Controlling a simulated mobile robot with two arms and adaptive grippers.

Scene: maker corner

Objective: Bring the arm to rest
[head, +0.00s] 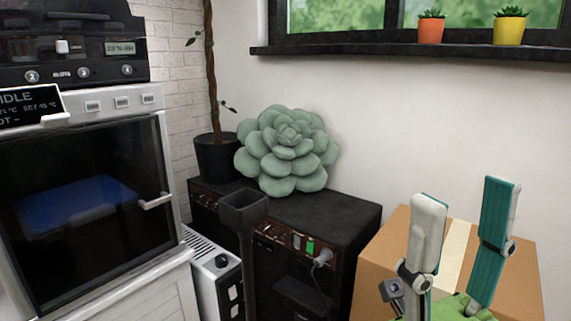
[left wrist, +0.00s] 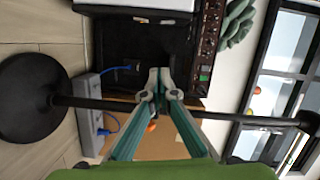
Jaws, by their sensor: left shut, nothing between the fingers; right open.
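My right gripper (head: 466,192) stands at the lower right of the head view, its two grey and teal fingers pointing up and spread apart. Nothing is between them. They show in front of a cardboard box (head: 395,243). My left gripper (left wrist: 158,75) shows in the left wrist view with its fingertips together and nothing between them. It does not show in the head view. In the left wrist view the dark stand's pole passes across, close to the fingers.
A dark stand (head: 246,205) rises before a black amplifier cabinet (head: 345,212), which carries a green succulent cushion (head: 288,150). A glass-fronted machine (head: 85,200) fills the left. Potted plants stand on the windowsill (head: 400,49). The stand's round base (left wrist: 35,98) is on the floor.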

